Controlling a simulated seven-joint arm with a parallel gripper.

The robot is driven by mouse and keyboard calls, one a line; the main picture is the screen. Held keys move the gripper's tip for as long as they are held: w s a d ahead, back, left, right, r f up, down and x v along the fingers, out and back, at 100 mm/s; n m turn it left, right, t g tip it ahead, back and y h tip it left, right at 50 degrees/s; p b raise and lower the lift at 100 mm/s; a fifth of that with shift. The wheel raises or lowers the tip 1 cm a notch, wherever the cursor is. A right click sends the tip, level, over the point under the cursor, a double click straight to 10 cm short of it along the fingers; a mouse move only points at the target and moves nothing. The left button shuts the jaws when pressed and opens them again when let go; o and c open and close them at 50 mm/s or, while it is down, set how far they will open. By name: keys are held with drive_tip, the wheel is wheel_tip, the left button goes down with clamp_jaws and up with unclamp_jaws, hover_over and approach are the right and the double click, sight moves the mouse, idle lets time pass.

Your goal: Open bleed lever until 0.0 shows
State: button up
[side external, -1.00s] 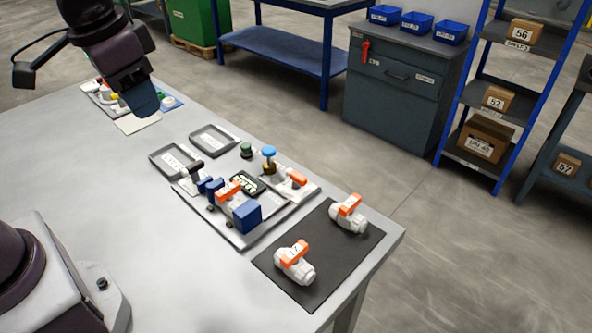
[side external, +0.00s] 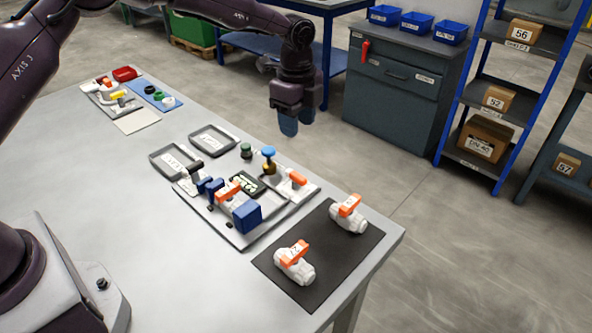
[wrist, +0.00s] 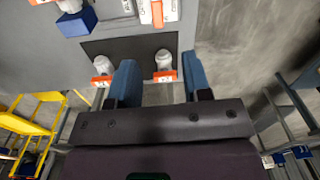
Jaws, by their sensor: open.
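A press panel (side external: 240,238) lies on the table with a small dark display (side external: 246,182) whose green digits are too small to read. It carries two orange levers, one (side external: 228,190) left of the display and one (side external: 298,178) to its right; I cannot tell which is the bleed lever. One orange lever also shows at the top of the wrist view (wrist: 157,12). My gripper (side external: 288,126) hangs in the air behind the panel, fingers down, touching nothing. In the wrist view its blue fingers (wrist: 160,80) are apart and empty.
Two loose white valves with orange handles (side external: 293,262) (side external: 348,212) sit on a black mat (side external: 320,288). A blue block (side external: 247,216) and a blue-topped knob (side external: 268,156) stand on the panel. Grey trays (side external: 213,141) lie behind. The table's front left is clear.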

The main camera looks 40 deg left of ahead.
sight(296, 174)
drive_tip(key=shift+m, duration=0.5)
wheel_tip(296, 174, down, 13)
drive_tip(key=shift+s+f, duration=0.1)
drive_tip(key=shift+s, duration=0.05)
clamp_jaws()
